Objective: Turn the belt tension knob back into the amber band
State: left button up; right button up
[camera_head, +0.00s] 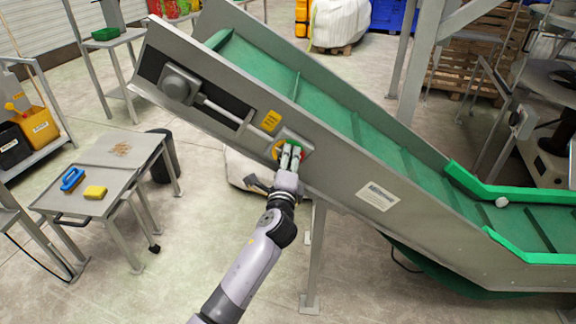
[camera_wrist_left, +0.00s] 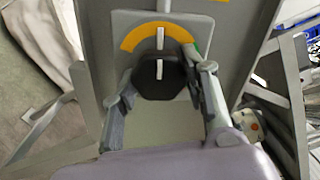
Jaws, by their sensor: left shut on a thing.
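The belt tension knob (camera_wrist_left: 160,82) is a dark, many-sided knob with a white line on its face. It sits on a grey plate (camera_wrist_left: 125,22) on the conveyor's side. The amber band (camera_wrist_left: 132,40) arcs above the knob in the left wrist view, with a darker green part at its right end. The knob's white line points up at the amber band, in line with a white mark on it. My left gripper (camera_head: 290,152) is shut on the knob, with one finger on each side; it also shows in the left wrist view (camera_wrist_left: 163,84). In the head view the gripper mostly hides the knob.
The sloped conveyor (camera_head: 335,165) with a green belt fills the middle and right. A small table (camera_head: 125,150) at the left carries a blue brush (camera_head: 72,179) and a yellow sponge (camera_head: 95,192). A conveyor leg (camera_head: 315,260) stands right of my arm. Floor is clear at front left.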

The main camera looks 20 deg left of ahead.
pick_arm(q)
jog(key=shift+n, duration=0.6)
jog(key=o, duration=1.2)
jog(key=shift+c, duration=0.2)
jog(key=s+d, duration=0.2)
jog(key=s, duration=1)
jog(key=shift+d, duration=0.15)
jog(key=shift+w+f, duration=0.1)
